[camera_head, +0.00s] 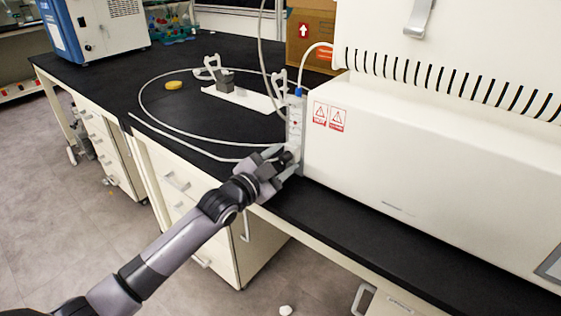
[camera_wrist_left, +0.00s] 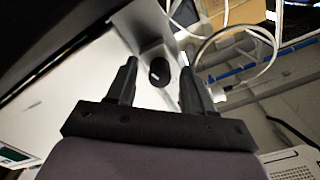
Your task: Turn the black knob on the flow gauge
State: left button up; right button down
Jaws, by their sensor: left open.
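The flow gauge (camera_head: 296,118) is a narrow upright pale body with a blue fitting on top, at the left end of the white machine. Its black knob (camera_wrist_left: 160,72) is round with a small white mark and shows in the left wrist view. My left gripper (camera_head: 279,158) is at the lower end of the gauge. In the left wrist view its two dark fingers stand apart, one on each side of the knob, with gaps visible. In the head view I cannot make the knob out clearly from the dark gripper parts. My right gripper is not in view.
The white freeze dryer (camera_head: 420,170) fills the right side of the black bench (camera_head: 200,115). A pale hose (camera_head: 143,102) loops over the bench. A white stand (camera_head: 243,97), a yellow object (camera_head: 174,85) and a cardboard box (camera_head: 308,52) are behind. The bench's left part has free room.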

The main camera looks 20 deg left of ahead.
pick_arm(q)
jog(key=shift+c, duration=0.4)
grip_shut()
